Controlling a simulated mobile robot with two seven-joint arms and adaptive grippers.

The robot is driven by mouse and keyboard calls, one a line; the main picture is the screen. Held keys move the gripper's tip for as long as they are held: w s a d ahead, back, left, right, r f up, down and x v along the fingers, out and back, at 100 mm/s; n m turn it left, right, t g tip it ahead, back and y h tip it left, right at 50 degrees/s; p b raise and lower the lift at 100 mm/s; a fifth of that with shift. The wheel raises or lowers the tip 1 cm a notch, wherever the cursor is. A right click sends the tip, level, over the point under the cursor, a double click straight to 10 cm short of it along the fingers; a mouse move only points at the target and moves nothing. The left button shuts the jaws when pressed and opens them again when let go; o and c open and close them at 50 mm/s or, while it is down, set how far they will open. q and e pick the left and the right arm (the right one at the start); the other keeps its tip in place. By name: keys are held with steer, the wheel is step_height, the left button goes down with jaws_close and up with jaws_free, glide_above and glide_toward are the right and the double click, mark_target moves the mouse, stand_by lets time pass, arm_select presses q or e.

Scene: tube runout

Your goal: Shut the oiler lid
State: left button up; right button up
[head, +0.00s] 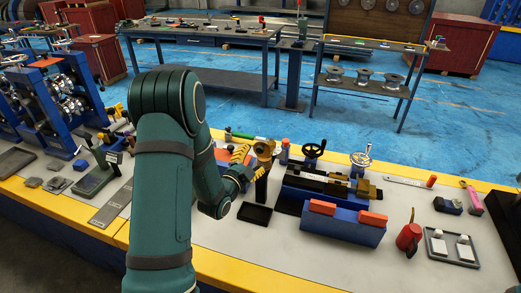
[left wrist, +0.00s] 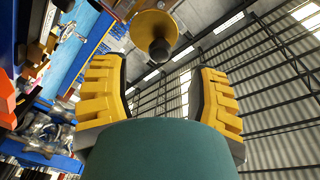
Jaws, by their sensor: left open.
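The oiler is a brass cup (head: 264,148) on top of a dark upright post (head: 261,188), on the bench right of my left arm. In the left wrist view a round brass disc with a dark knob (left wrist: 155,28), which looks like its lid, is beyond the fingertips at the top. I cannot tell the lid's exact angle. My left gripper (head: 247,162) has yellow fingers and is just left of the brass cup. In the left wrist view the gripper (left wrist: 158,75) is open, with nothing between its fingers. My right gripper is not in view.
A blue vise-like fixture (head: 322,187) with handwheels and a blue box with orange pads (head: 342,228) stand to the right. A red oil can (head: 409,236) and a grey tray (head: 432,250) are farther right.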

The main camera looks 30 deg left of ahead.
mark_target(259, 151)
arm_select(q)
steer(key=w, duration=0.5)
steer(key=shift+w+a, duration=0.2)
steer(key=shift+w, duration=0.15)
steer(key=shift+o, duration=0.2)
jaws_close()
